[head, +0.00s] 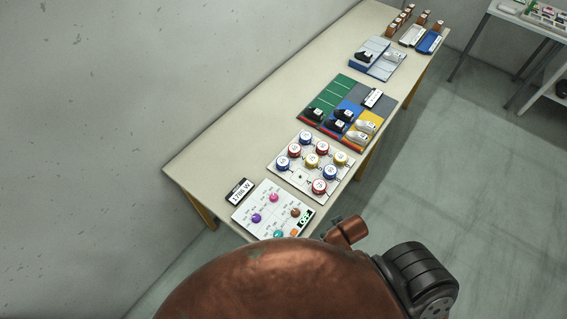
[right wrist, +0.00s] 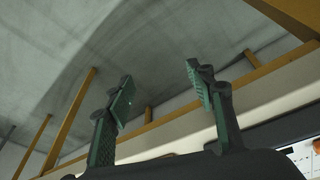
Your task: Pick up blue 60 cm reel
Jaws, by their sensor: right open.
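Several round reels with white tops and red, yellow or blue sides stand on a white board (head: 272,169) on the long table in the head view. One blue reel (head: 282,163) is at the board's left edge. Another blue reel (head: 330,173) is toward its right side. Their labels are too small to read, so I cannot tell which is 60 cm. My right gripper (right wrist: 159,78) shows in the right wrist view, its two green-padded fingers wide apart with nothing between them. The table's edge and legs are behind it, and no reel shows there. My left gripper is not in view.
A panel with coloured knobs (head: 264,217) and a "1786 W" display (head: 241,190) are at the table's near end. Beyond the reels are a coloured mat (head: 329,97) with shoes and a blue-grey tray (head: 389,71). The table's (head: 250,130) wall side is clear.

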